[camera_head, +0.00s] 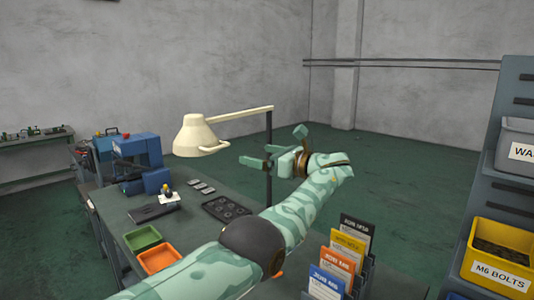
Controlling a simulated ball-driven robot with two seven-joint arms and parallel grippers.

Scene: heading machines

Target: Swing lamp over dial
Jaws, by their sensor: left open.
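The cream lamp (195,136) hangs from a cream arm that runs left from a dark upright post (269,180). Its shade is over the left part of the workbench (185,228). My left gripper (273,147) is open and empty, right of the shade and close to the post; I cannot tell whether it touches the lamp arm or post. A small white stand with a yellow and dark piece (168,194) sits on the bench, left of and below the shade; it may be the dial, but it is too small to tell. My right gripper is not in view.
A blue machine (140,150) stands at the bench's far left. A dark tray with round parts (226,209), a green tray (141,239) and an orange tray (158,259) lie on the bench. A card rack (343,252) and a bin shelf (500,180) stand at right.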

